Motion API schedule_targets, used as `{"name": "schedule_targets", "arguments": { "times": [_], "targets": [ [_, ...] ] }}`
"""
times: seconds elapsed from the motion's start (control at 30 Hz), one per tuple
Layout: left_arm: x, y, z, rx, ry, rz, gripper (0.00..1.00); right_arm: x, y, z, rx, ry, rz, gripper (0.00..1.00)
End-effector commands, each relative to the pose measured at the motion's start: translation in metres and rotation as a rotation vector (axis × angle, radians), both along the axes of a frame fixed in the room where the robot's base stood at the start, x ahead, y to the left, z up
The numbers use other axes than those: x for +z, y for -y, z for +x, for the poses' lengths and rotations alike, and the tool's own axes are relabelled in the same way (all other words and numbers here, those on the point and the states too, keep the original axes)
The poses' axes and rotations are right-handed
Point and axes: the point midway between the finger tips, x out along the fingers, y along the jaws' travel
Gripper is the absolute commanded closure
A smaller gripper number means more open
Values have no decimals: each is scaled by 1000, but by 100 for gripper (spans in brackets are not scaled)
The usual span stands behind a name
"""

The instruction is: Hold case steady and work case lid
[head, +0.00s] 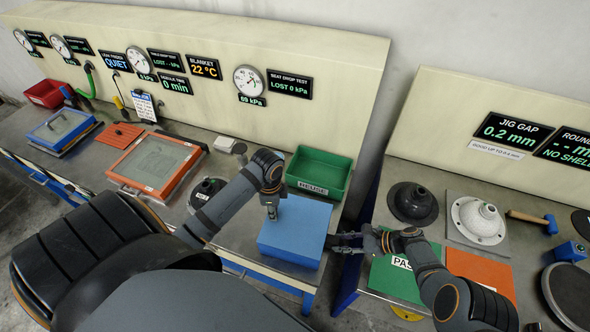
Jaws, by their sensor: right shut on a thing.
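The case (303,215) is a closed blue box on the metal bench top, with a flat lid on top. My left gripper (271,212) points down at the lid's left part, and its tips seem to touch the top. Whether its fingers are open or shut does not show. My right gripper (338,243) reaches in from the right and is shut at the case's right edge. Whether it grips the lid rim or the body is too small to tell.
A green REUSE bin (319,172) stands just behind the case. A green PASS mat (395,278) and an orange mat (480,272) lie on the right bench, with a grey domed part (478,220) behind them. A gap separates the two benches.

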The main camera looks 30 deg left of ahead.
Motion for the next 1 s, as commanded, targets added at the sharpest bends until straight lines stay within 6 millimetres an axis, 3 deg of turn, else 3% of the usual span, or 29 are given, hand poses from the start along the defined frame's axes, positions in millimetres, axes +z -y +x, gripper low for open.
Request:
{"name": "schedule_targets", "arguments": {
  "times": [0.03,0.17,1.0],
  "targets": [
    [0,0,0,0,0,0,84,0,0,0,0,0,0,100],
    [0,0,0,0,0,0,100,0,0,0,0,0,0,100],
    [0,-36,-11,0,-2,6,100,0,1,1,-1,1,-1,100]
  ]
}}
